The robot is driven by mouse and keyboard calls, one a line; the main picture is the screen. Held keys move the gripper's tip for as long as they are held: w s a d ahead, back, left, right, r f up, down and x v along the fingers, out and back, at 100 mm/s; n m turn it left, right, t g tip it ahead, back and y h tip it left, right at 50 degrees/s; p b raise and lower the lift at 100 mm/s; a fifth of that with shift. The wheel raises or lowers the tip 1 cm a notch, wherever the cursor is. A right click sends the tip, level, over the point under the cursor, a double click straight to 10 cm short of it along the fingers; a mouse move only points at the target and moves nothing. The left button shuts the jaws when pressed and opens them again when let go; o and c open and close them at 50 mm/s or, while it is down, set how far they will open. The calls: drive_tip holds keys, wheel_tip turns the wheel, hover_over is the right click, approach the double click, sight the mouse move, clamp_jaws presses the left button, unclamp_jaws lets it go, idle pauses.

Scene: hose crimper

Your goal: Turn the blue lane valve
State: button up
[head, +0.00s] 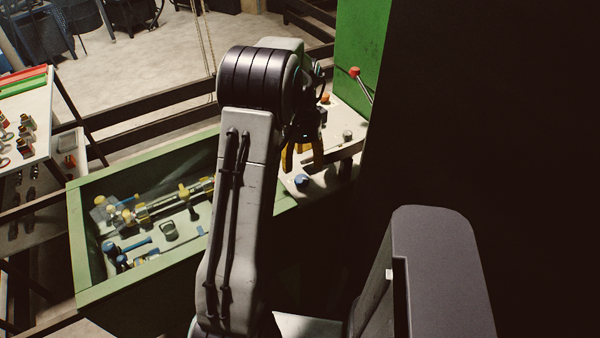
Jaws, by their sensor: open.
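A round blue knob (302,181) sits on the pale panel (345,171) at the right end of the green-rimmed trough. Blue-handled parts (137,246) also lie at the lower left inside the trough. I cannot tell from this view which blue part is the lane valve. My gripper (303,160) has yellow fingers pointing down over the panel, just beyond the blue knob in the picture. It looks open and empty. My arm hides part of the trough and the gripper's left side.
The green trough (180,279) holds a clear tube with yellow fittings (184,190). A red-tipped lever (355,72), an orange knob (326,98) and a grey knob (347,135) stand beyond my gripper. A green cabinet (362,40) rises behind. A side table (38,110) with small parts is at left.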

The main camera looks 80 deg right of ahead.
sight(302, 178)
drive_tip(key=shift+m, duration=0.4)
drive_tip(key=shift+f, duration=0.35)
drive_tip(key=shift+f+p, duration=0.55)
drive_tip(key=shift+f, duration=2.75)
drive_tip(key=shift+o, duration=0.2)
drive_tip(key=c, duration=1.3)
drive_tip(key=shift+o, duration=0.2)
drive_tip(key=shift+f+n+b, duration=0.15)
drive_tip(key=shift+n+b, duration=0.55)
drive_tip(key=shift+n, duration=0.1)
drive_tip(key=n+b, duration=0.1)
drive_tip(key=n, duration=0.1)
drive_tip(key=shift+a+n, duration=0.1)
drive_tip(key=shift+n, duration=0.2)
